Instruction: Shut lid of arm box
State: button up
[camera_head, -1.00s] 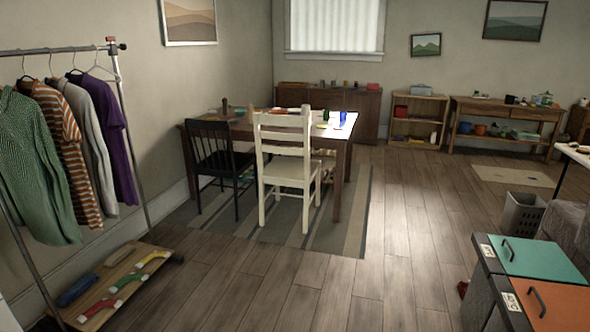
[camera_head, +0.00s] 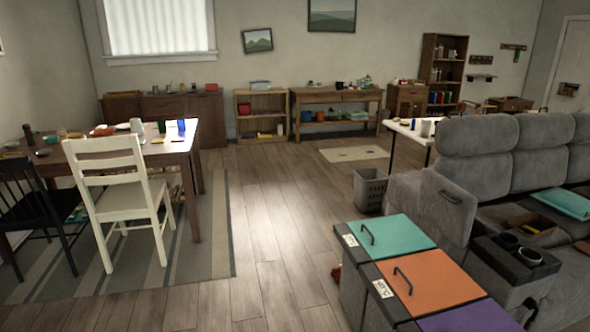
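A grey sofa (camera_head: 505,150) stands at the right. On its near side, a grey padded panel (camera_head: 446,205) with a small dark handle stands tilted up; it looks like the open lid of the arm box. Beside it is a dark console (camera_head: 500,262) with two round cup holders. An open compartment (camera_head: 532,229) behind the cup holders holds small brown and orange things. The hinge of the panel is hard to make out. My gripper is not in view.
Bins with teal (camera_head: 398,238), orange (camera_head: 425,283) and purple lids stand in front of the sofa. A grey basket (camera_head: 370,191) stands behind them. A white chair (camera_head: 125,195) and table are at the left. The wooden floor (camera_head: 265,225) between is clear.

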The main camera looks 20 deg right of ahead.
aim_at(446, 205)
jog(key=i+z, duration=0.2)
jog(key=z, duration=0.2)
jog(key=i+z, duration=0.15)
jog(key=z, duration=0.2)
jog(key=i+j+z, duration=0.2)
jog(key=z, duration=0.2)
jog(key=i+j+z, duration=0.2)
jog(key=z, duration=0.2)
jog(key=i+j, duration=0.25)
jog(key=i, duration=0.15)
jog(key=i+j+u, duration=0.15)
jog(key=i+j, duration=0.15)
jog(key=i, duration=0.15)
jog(key=i+j, duration=0.2)
jog(key=i, duration=0.2)
jog(key=u, duration=0.05)
